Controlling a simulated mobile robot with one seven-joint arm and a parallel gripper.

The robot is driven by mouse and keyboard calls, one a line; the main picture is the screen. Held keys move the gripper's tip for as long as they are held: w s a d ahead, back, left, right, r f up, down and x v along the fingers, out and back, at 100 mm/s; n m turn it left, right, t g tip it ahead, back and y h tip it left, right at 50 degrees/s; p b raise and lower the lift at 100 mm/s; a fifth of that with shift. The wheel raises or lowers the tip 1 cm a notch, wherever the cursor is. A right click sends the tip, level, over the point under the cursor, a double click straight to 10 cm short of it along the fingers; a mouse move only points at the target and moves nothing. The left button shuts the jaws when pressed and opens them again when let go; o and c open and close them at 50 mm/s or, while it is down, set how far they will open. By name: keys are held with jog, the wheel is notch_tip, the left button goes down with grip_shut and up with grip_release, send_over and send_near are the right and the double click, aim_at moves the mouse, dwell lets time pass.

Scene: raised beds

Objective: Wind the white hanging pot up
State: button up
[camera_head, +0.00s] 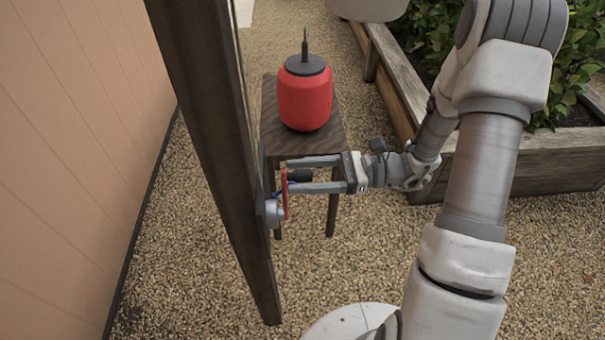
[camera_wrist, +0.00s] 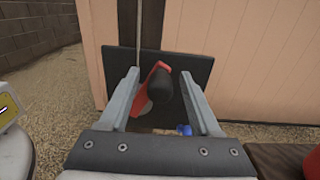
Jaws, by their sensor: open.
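A winch with a red crank arm (camera_head: 284,196) and a black knob (camera_head: 300,175) sits on the side of a dark post (camera_head: 205,100). My gripper (camera_head: 290,175) is open, its two fingers on either side of the knob. In the wrist view, the black knob (camera_wrist: 160,86) and red crank arm (camera_wrist: 152,82) lie between the open fingers, with gaps visible. Behind them is a dark backing plate (camera_wrist: 192,75). The underside of a pale pot (camera_head: 367,8), probably the white hanging pot, shows at the top edge of the head view; the rest is cut off.
A red lidded container (camera_head: 305,98) with a black spout stands on a dark wooden stool (camera_head: 275,128) just behind my gripper. A planted raised bed (camera_head: 405,90) is at the right, a pink wall (camera_head: 80,120) at the left. A small blue part (camera_wrist: 184,130) shows below the knob.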

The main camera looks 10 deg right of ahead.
grip_shut()
dwell(1.3)
